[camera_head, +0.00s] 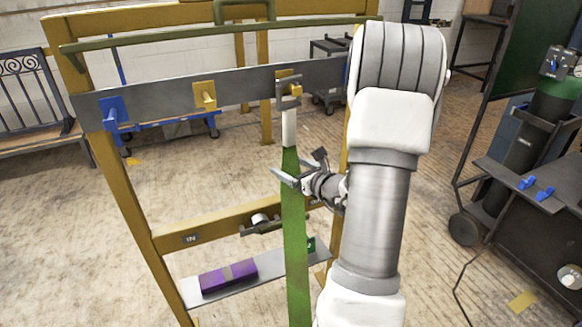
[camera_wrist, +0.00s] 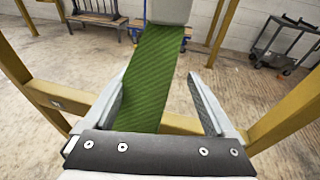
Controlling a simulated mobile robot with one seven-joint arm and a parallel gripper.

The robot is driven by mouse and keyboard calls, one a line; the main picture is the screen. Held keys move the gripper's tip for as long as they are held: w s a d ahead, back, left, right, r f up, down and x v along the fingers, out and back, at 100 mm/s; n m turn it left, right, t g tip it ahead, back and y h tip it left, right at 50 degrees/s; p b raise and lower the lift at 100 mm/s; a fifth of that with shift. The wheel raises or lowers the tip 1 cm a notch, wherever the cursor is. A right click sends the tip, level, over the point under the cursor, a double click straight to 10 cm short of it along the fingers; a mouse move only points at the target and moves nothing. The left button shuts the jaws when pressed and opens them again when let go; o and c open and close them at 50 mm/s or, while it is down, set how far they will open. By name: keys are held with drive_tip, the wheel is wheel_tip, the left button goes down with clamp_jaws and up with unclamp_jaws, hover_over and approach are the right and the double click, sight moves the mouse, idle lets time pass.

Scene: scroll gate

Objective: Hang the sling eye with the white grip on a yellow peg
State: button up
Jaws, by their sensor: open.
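The sling's grey metal eye (camera_head: 288,92) is at the right-hand yellow peg (camera_head: 285,74) on the grey rail and appears to hang around it. The white grip (camera_head: 289,128) is just below the eye; its lower end also shows in the wrist view (camera_wrist: 168,10). The green webbing (camera_head: 294,230) hangs straight down from the grip. My gripper (camera_head: 287,177) is open at the webbing, below the white grip. In the wrist view the webbing passes between the spread fingers (camera_wrist: 157,80), with gaps beside it. Another yellow peg (camera_head: 204,95) is empty.
A blue peg (camera_head: 113,111) is at the rail's left end. The rail (camera_head: 160,101) sits on a yellow frame (camera_head: 125,195). Below, a shelf (camera_head: 265,278) holds a purple bundle (camera_head: 229,275). A dark cart (camera_head: 530,190) stands at the right.

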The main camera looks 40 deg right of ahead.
drive_tip(key=s+a, duration=0.2)
drive_tip(key=s, duration=0.8)
drive_tip(key=shift+s+a+b, duration=0.3)
drive_tip(key=shift+s+b, duration=0.1)
idle(1.6)
